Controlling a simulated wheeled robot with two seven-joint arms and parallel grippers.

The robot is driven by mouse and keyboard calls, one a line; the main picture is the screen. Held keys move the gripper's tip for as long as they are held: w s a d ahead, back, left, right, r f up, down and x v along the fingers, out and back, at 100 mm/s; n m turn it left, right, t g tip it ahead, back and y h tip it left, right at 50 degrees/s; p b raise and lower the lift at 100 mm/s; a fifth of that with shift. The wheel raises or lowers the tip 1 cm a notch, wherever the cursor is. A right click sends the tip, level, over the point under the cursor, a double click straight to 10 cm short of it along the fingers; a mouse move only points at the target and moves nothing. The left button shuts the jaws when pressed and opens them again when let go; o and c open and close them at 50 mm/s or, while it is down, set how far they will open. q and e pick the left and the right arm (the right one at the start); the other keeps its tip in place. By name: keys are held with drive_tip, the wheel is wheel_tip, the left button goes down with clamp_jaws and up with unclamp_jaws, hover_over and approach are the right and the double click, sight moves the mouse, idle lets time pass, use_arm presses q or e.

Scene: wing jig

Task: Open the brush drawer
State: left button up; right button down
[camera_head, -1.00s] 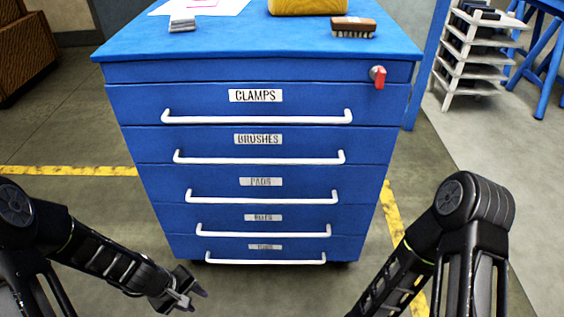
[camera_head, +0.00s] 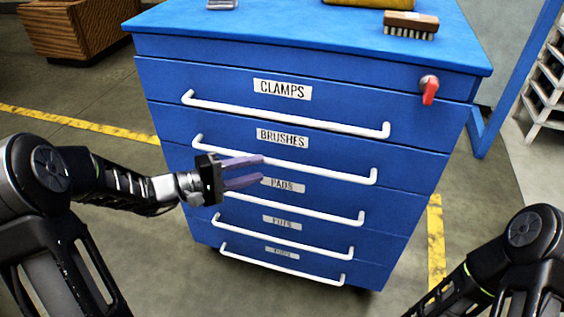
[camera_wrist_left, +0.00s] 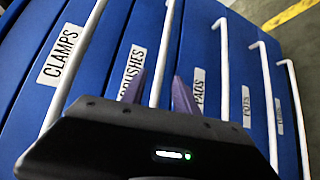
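The blue cabinet's second drawer (camera_head: 405,160) is labelled BRUSHES (camera_head: 282,138) and is closed. Its white bar handle (camera_head: 330,169) runs across the front below the label. My left gripper (camera_head: 262,170) is open in front of the drawer, its two purple fingers above and below the handle's line. In the left wrist view the fingers (camera_wrist_left: 158,92) are spread, with the brush drawer handle (camera_wrist_left: 162,55) running between them. I cannot tell whether they reach around the bar. My right gripper is out of the frame; only my right arm shows.
Above is the CLAMPS drawer with its handle (camera_head: 290,116); below are the PADS drawer (camera_head: 282,185) and other closed drawers. A wooden brush (camera_head: 411,25) lies on the cabinet top.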

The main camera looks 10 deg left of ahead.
sight(276, 164)
use_arm(q)
drive_tip(key=shift+x, duration=3.9)
drive_tip(key=shift+c, duration=0.3)
clamp_jaws()
